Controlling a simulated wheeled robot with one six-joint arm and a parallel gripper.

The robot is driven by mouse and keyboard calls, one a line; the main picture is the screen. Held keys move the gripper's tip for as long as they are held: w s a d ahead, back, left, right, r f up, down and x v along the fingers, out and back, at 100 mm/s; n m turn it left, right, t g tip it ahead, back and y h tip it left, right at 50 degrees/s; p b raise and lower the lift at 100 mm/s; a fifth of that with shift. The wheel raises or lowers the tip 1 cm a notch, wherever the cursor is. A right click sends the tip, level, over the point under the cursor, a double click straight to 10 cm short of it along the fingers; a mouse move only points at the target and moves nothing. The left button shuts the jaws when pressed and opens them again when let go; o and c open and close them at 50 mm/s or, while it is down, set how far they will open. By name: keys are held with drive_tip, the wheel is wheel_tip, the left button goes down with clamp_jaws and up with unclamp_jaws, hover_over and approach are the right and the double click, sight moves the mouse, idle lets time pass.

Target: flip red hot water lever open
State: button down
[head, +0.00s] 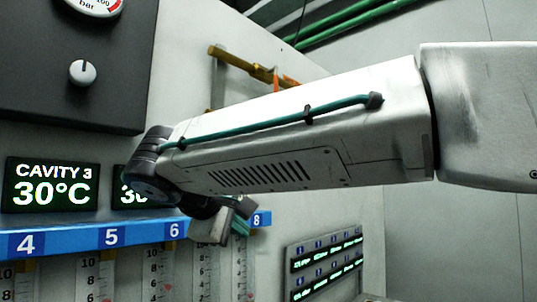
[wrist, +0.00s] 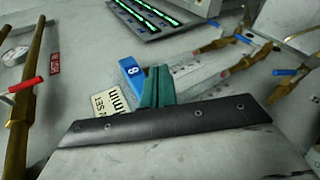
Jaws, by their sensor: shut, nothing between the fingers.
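A red lever (wrist: 25,85) sits on an upright brass pipe at the left of the wrist view, beside a small red label (wrist: 55,62).
Blue levers (wrist: 284,72) sit on brass pipes at the right of the wrist view. A round gauge (wrist: 14,55) is near the red lever. A blue numbered rail (head: 90,240) with scales below runs along the wall. A panel of green displays (head: 325,262) stands at lower right.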

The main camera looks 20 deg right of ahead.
wheel_tip(320, 180, up, 18)
drive_tip(key=w+a+m+t+h, duration=0.1)
drive_tip(key=t+h, duration=0.2)
drive_tip(key=h, duration=0.2)
drive_tip(key=shift+a+m, duration=0.25)
drive_tip(key=shift+m, duration=0.15)
drive_tip(key=shift+w, duration=0.1)
drive_tip(key=x, duration=1.4)
drive_tip(key=shift+a+t, duration=0.1)
drive_tip(key=shift+t, duration=0.2)
